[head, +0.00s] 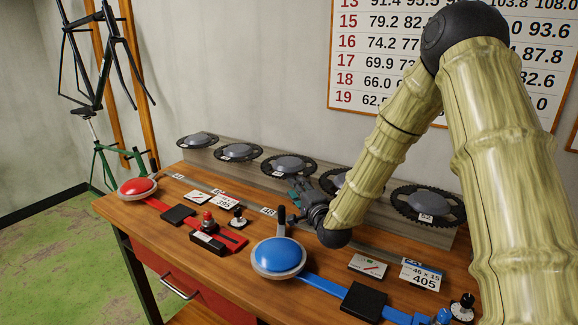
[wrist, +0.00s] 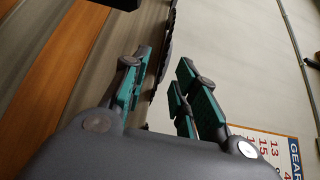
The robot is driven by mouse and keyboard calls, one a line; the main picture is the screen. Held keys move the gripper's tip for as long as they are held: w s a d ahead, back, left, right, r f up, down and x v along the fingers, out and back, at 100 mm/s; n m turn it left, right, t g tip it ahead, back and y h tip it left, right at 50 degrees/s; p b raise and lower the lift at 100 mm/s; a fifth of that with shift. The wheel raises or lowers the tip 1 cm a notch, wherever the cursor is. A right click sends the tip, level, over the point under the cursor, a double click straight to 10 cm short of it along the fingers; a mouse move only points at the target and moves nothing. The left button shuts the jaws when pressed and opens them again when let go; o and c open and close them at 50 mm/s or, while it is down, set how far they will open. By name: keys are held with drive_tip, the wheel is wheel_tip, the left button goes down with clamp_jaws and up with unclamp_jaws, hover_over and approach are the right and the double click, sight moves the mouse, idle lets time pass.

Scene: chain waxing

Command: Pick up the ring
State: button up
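Several dark toothed rings with grey domed centres stand in a row on a grey sloped rack (head: 262,180) at the back of the bench. They include a far-left ring (head: 198,140), a second ring (head: 240,152), a middle ring (head: 289,165), a fourth ring (head: 334,184) partly hidden by my arm, and a right ring (head: 428,205) labelled 52. My gripper (head: 299,187) is just in front of the rack, between the middle and fourth rings. In the wrist view its teal fingers (wrist: 163,66) are apart. A dark toothed edge (wrist: 166,45) shows near the left finger; contact is unclear.
The wooden bench (head: 225,262) carries a red button (head: 138,187), a blue button (head: 279,257), black pads, small knobs and white cards. A number chart (head: 390,60) hangs on the wall. Bicycle frames (head: 95,60) hang at the left.

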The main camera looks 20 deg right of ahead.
drive_tip(key=w, duration=0.1)
drive_tip(key=w+p, duration=0.1)
drive_tip(key=w, duration=0.3)
drive_tip(key=shift+a+r+p, duration=0.2)
drive_tip(key=shift+a+p, duration=0.05)
drive_tip(key=shift+p, duration=0.15)
clamp_jaws()
